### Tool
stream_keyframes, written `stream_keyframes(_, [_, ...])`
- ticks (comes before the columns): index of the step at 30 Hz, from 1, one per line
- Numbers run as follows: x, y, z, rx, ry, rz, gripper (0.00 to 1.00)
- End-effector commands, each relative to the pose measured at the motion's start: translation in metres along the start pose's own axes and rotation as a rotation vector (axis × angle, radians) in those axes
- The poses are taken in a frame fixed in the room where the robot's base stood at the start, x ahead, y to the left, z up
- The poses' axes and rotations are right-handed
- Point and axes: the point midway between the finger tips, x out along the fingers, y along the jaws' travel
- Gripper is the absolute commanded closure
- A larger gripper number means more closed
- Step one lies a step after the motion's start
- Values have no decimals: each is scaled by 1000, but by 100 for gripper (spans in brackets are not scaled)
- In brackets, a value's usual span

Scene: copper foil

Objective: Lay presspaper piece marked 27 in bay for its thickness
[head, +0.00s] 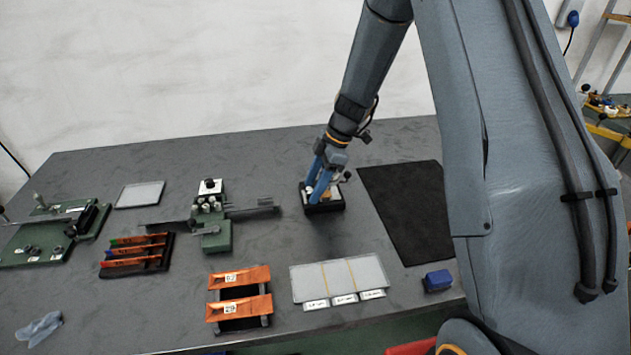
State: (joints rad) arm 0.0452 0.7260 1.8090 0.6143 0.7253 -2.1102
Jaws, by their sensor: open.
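Two orange-brown pieces with small white labels lie across a dark stand at the front middle: a rear piece (252,276) and a front piece (222,313). The labels are too small to read surely, so I cannot tell which is marked 27. Right of them lies a light grey tray (309,283), split by thin tan lines into three bays, each with a white label at its front edge. The bays look empty. My gripper (322,195), with blue fingers, is open at a small black holder (325,208) farther back. Its fingertips partly hide the holder's contents.
A green measuring device (214,237) stands left of the holder. A black rack (135,272) with coloured strips, a pale plate (140,194) and a green fixture (35,245) are farther left. A blue block (437,281) and black mat (405,205) lie right. A blue cloth (39,329) is front left.

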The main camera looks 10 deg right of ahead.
Motion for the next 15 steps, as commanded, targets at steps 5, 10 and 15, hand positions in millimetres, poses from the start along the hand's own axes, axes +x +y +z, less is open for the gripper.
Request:
stream_keyframes(5, [0,0,0,0,0,0,64])
stream_keyframes(10, [0,0,0,0,0,0,92])
stream_keyframes(15, [0,0,0,0,0,0,96])
